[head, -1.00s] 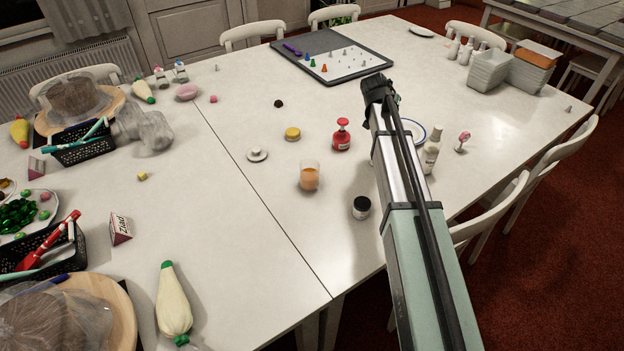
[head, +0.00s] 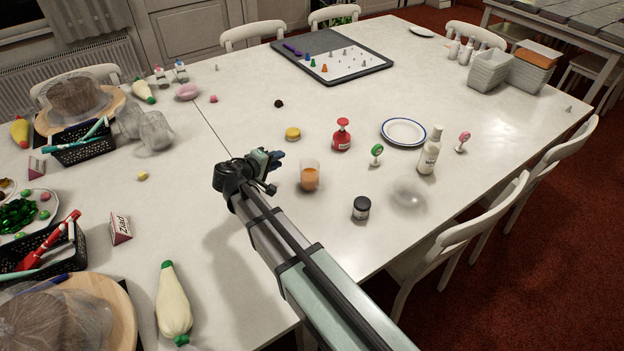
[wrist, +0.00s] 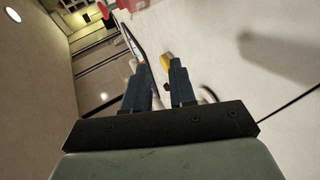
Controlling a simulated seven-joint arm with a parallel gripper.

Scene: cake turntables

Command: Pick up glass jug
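No vessel shows a clear jug shape. A clear, blurry glass-like thing (head: 408,195) lies at the right of the table in the head view. Two greyish see-through vessels (head: 155,132) are at the left, beside a black basket. A clear glass with orange drink (head: 309,176) stands near the middle. I cannot tell which, if any, is the jug. My gripper (head: 272,160) is over the table just left of the orange drink. In the wrist view its blue fingers (wrist: 159,85) stand apart with nothing held between them.
A red pump bottle (head: 341,134), a yellow-lidded jar (head: 292,134), a dark-lidded jar (head: 361,208) and a white bottle (head: 430,152) stand around the drink. A blue-rimmed plate (head: 404,131) lies behind. The table's front middle and back centre are mostly clear.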

